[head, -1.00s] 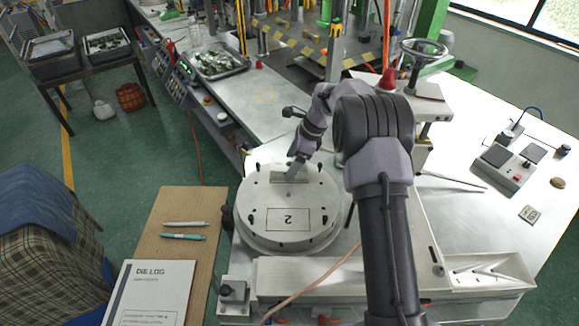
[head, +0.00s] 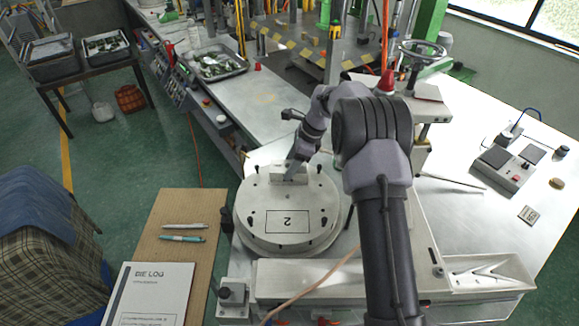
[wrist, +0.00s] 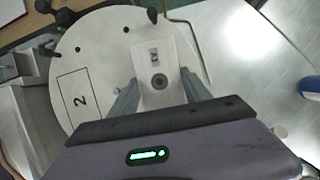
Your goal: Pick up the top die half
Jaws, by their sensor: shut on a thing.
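The top die half (head: 262,228) is a round pale disc marked "2" in a box, with several dark pegs and holes around its rim. It lies flat on the round stack on the bench. My gripper (head: 290,177) is at the far side of the disc and shut on the raised block (head: 276,180) on its top. In the wrist view the two fingers of my gripper (wrist: 160,92) stand on either side of that block (wrist: 153,62), with the disc (wrist: 85,57) below. The lower part of the stack is mostly hidden by the disc.
A wooden board with a die log booklet (head: 150,292) and two pens lies at left. A long pale tray (head: 480,275) runs along the front. A control box (head: 507,167) stands at right. The press with a handwheel (head: 425,48) is behind my arm.

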